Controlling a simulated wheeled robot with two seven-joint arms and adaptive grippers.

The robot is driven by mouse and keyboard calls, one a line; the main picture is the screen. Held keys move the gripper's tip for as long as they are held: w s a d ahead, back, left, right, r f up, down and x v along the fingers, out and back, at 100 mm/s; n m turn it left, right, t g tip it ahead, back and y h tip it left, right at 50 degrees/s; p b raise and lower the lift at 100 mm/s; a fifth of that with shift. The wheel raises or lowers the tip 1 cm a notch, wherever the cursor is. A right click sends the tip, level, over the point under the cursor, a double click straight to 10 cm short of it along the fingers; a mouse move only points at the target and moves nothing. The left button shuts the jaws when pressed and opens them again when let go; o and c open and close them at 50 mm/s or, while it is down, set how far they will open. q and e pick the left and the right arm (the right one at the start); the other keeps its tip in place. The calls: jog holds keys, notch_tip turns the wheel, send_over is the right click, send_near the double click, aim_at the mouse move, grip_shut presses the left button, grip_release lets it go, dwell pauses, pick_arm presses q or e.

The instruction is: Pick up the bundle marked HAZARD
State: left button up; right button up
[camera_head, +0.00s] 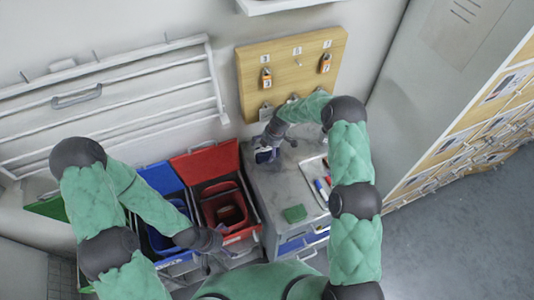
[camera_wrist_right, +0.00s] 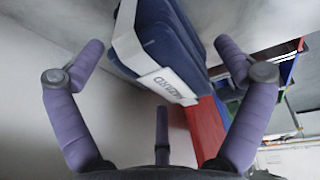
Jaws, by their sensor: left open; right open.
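A dark blue folded bundle with a white band (camera_wrist_right: 172,38) lies ahead of my right gripper in the right wrist view. Its white label (camera_wrist_right: 168,86) has rotated lettering that appears to read HAZARD. In the head view, the bundle (camera_head: 264,155) shows small at the left of the grey counter, partly hidden by my right gripper (camera_head: 270,143). My right gripper is open, with its fingers spread to either side of the bundle; I cannot tell whether they touch it. My left gripper (camera_head: 208,256) is open and empty in front of the bins.
A red bin (camera_head: 245,233) and a blue bin (camera_head: 165,180) stand left of the grey counter (camera_head: 268,190). A green block (camera_head: 294,213) and a tray with pens (camera_head: 318,165) are on the counter. A wooden board (camera_head: 290,50) with padlocks hangs behind. Floor at right is clear.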

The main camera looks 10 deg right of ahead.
jog(key=shift+f, duration=0.1)
dwell(0.4)
jog(key=c, duration=1.3)
jog(key=shift+s, duration=0.1)
